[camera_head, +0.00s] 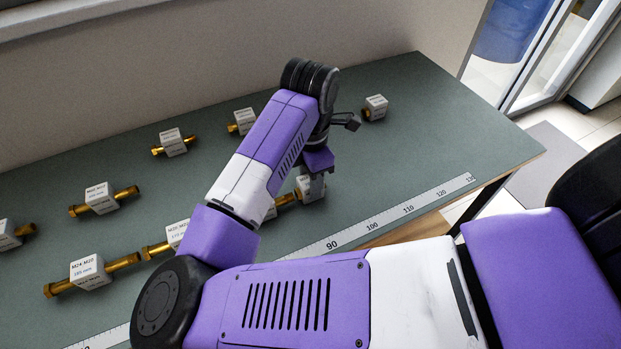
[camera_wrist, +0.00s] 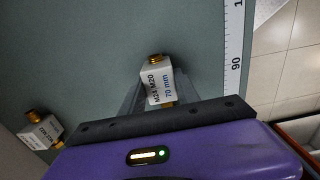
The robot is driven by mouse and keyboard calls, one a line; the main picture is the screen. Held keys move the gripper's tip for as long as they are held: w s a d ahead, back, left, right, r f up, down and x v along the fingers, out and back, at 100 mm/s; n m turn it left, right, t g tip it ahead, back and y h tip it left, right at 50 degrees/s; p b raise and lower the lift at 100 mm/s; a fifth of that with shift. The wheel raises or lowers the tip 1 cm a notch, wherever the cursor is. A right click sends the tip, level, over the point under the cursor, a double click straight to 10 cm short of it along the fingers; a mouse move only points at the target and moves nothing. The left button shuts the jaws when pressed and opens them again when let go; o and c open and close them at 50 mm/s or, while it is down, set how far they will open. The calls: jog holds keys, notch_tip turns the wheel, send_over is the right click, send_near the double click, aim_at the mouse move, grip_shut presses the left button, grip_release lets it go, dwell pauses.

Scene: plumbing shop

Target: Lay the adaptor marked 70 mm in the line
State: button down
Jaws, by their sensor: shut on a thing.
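The adaptor marked M24-M20, 70 mm (camera_wrist: 157,86) is a white block with brass ends, between my gripper's fingers (camera_wrist: 156,92) in the wrist view. My gripper (camera_head: 313,184) is shut on it. In the head view the held white block (camera_head: 308,190) is partly hidden by my gripper, just right of a row of adaptors. The row has an M24-M20 adaptor marked 185 mm (camera_head: 88,272), an adaptor (camera_head: 176,235) to its right, and another (camera_head: 271,210) largely behind my arm. I cannot tell whether the held one touches the table or its neighbour.
A white ruler strip (camera_head: 373,226) runs along the green table's (camera_head: 420,120) front edge; it also shows in the wrist view (camera_wrist: 232,70). Other adaptors lie behind the row, including ones at the left (camera_head: 102,198), back (camera_head: 174,143) and far right (camera_head: 375,107). The table's right end is clear.

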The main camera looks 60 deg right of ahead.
jog(key=shift+f, duration=0.15)
jog(key=c, duration=0.9)
grip_release()
